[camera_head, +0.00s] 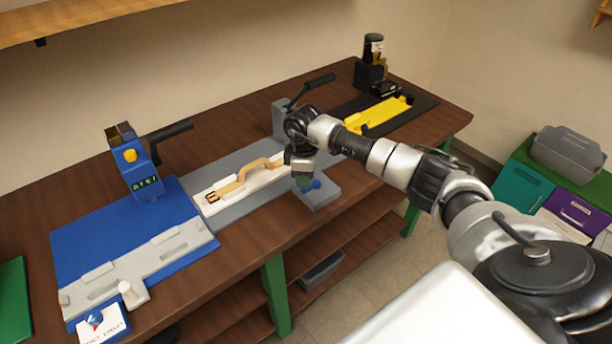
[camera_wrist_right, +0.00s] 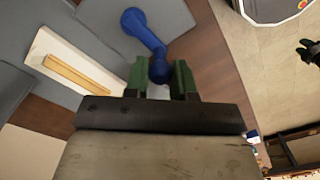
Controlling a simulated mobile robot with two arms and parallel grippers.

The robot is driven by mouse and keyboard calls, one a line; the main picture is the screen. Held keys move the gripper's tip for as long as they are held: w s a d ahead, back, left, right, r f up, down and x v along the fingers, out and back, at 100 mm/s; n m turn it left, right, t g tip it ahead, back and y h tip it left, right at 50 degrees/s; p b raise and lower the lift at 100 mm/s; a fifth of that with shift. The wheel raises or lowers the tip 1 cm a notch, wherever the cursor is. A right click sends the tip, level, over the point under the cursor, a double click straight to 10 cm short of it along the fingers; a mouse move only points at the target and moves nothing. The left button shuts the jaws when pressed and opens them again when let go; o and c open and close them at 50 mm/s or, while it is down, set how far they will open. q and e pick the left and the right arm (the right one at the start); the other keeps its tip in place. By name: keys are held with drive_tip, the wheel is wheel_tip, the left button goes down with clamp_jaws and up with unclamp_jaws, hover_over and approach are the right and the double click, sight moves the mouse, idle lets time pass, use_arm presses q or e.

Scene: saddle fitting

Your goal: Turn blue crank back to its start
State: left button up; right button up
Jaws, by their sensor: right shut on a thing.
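The blue crank (camera_head: 316,184) sits on the grey block at the front edge of the bench, mostly covered by my gripper in the head view. In the right wrist view the blue crank (camera_wrist_right: 143,32) shows clearly, with its round hub away from me and its arm running to a knob between my fingers. My right gripper (camera_head: 304,181) is shut on that knob. Its green fingertips (camera_wrist_right: 160,78) stand on both sides of the knob in the wrist view. My left gripper is not in view.
A tan strap with a buckle (camera_head: 240,179) lies on a white bar on the grey fixture beside the crank. A blue press with a black lever (camera_head: 134,167) stands to the left, and a yellow fixture (camera_head: 385,113) to the right. Open floor lies in front of the bench.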

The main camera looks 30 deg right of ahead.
drive_tip(key=shift+w+r, duration=0.1)
drive_tip(key=shift+w, duration=0.05)
idle(0.4)
drive_tip(key=o, duration=0.9)
drive_tip(key=shift+o, duration=0.2)
wheel_tip(320, 180, up, 11)
drive_tip(key=b, duration=0.2)
drive_tip(key=shift+w+f, duration=0.1)
drive_tip(key=shift+f, duration=0.1)
